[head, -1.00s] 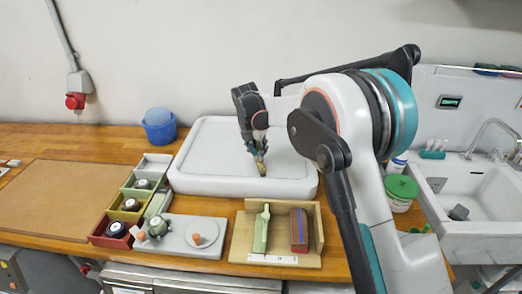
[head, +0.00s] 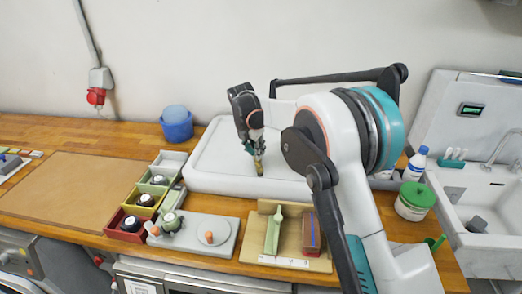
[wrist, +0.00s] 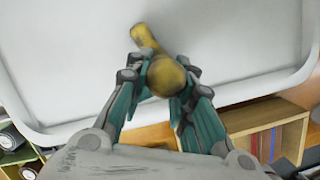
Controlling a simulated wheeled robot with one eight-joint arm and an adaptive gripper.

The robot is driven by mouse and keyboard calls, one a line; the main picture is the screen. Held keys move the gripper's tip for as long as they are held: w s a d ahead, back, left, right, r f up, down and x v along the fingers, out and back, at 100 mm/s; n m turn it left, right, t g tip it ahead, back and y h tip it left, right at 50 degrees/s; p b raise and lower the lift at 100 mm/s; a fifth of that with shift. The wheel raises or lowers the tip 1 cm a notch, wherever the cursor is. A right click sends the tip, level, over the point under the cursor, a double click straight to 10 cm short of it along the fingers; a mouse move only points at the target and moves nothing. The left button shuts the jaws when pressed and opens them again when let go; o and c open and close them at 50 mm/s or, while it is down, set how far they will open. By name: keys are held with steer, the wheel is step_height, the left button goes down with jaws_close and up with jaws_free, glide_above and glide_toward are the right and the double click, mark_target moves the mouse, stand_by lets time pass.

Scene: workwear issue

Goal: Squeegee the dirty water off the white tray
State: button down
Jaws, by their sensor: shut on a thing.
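The white tray (head: 222,188) is a wide, shallow tray with a raised rounded rim, lying on the wooden counter against the wall. The tray floor looks pale grey; I cannot make out dirty water.
In front of the tray stand a wooden holder (head: 318,264) with a green tool and a reddish-brown block, and a grey board (head: 205,246). Coloured bins (head: 123,234) and a blue tub (head: 176,129) stand left. A green-lidded jar (head: 414,205) and sink are right.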

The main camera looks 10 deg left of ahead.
steer(key=shift+s+d+f, duration=0.1)
steer(key=shift+s+f, duration=0.05)
steer(key=shift+s, duration=0.6)
steer(key=shift+d+b, duration=0.25)
steer(key=shift+b, duration=0.05)
steer(key=shift+d, duration=1.25)
steer(key=shift+d+r, duration=0.15)
steer(key=shift+d, duration=0.75)
steer(key=shift+d+r, duration=0.1)
steer(key=shift+d, duration=0.8)
steer(key=shift+d+f+b, duration=0.2)
steer(key=shift+d+b, duration=0.2)
steer(key=shift+d, duration=2.1)
steer(key=shift+d+f+b, duration=0.15)
steer(key=shift+d+b, duration=0.25)
steer(key=shift+d, duration=2.1)
steer(key=shift+w+d+r+p, duration=0.1)
steer(key=shift+d+r+p, duration=0.2)
steer(key=shift+r, duration=0.15)
steer(key=shift+a+r+p, duration=0.15)
steer(key=shift+r+p, duration=0.55)
steer(key=shift+r, duration=0.6)
steer(key=shift+a+r+p, duration=0.1)
steer(key=shift+r+p, duration=0.55)
steer(key=shift+r, duration=0.65)
